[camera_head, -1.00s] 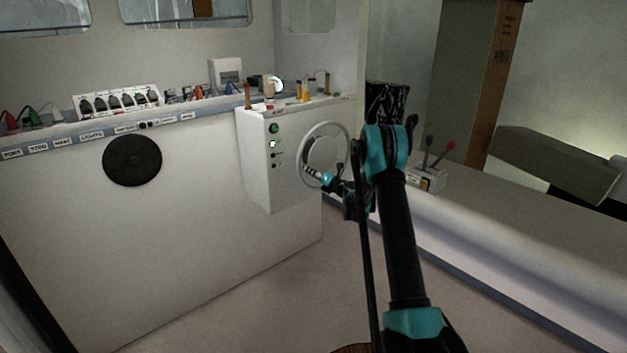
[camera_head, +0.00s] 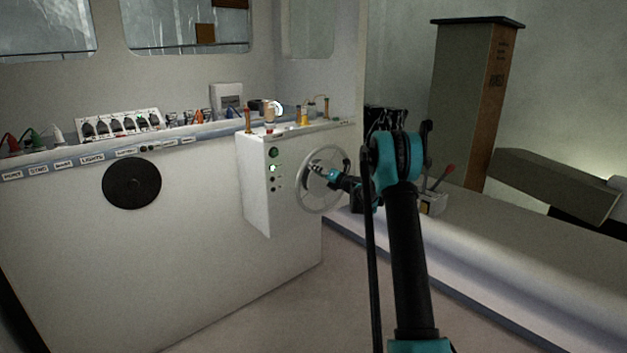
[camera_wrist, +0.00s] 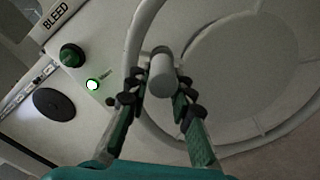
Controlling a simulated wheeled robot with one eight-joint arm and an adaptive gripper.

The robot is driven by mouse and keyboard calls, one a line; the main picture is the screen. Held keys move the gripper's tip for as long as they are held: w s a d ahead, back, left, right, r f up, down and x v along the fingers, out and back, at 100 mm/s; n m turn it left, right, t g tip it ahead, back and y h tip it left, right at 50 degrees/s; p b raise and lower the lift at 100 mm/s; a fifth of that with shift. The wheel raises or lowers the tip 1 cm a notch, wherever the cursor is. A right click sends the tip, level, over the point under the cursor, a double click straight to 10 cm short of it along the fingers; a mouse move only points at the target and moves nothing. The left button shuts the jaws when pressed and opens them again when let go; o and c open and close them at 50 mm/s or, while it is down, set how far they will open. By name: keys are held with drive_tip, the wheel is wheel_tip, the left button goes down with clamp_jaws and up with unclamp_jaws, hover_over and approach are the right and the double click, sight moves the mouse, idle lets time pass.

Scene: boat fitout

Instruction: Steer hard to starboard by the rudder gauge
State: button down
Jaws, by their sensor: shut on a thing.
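The grey steering wheel (camera_head: 300,192) is on the right face of the white console box (camera_head: 258,200). My gripper (camera_head: 316,168) is at the upper left part of the wheel. In the wrist view, the fingers of my gripper (camera_wrist: 163,85) are shut around a grey cylindrical knob (camera_wrist: 162,68) beside the wheel rim (camera_wrist: 140,22). A small round white face (camera_head: 278,108) stands on top of the console. It may be the rudder gauge, but no pointer or marks can be read.
A green-lit button (camera_head: 273,168) is on the console front. A lever box (camera_head: 433,204) with a red-tipped lever stands on the right-hand bench (camera_head: 480,235). A labelled switch shelf (camera_head: 95,157) runs left of the console. The floor (camera_head: 270,310) in front is clear.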

drive_tip(key=shift+w+d+r, duration=0.35)
drive_tip(key=shift+r, duration=0.2)
drive_tip(key=shift+w+d+r, duration=0.3)
drive_tip(key=shift+r, duration=0.2)
drive_tip(key=shift+w+d+r, duration=0.75)
drive_tip(key=shift+w+d, duration=0.15)
drive_tip(key=shift+d, duration=0.05)
drive_tip(key=c, duration=1.4)
unclamp_jaws()
drive_tip(key=shift+s+r, duration=0.15)
drive_tip(key=shift+r, duration=0.05)
drive_tip(key=shift+c, duration=0.2)
drive_tip(key=shift+o, duration=0.5)
drive_tip(key=shift+d+f, duration=0.1)
drive_tip(key=shift+d, duration=0.05)
drive_tip(key=shift+d, duration=0.1)
drive_tip(key=v, duration=1.2)
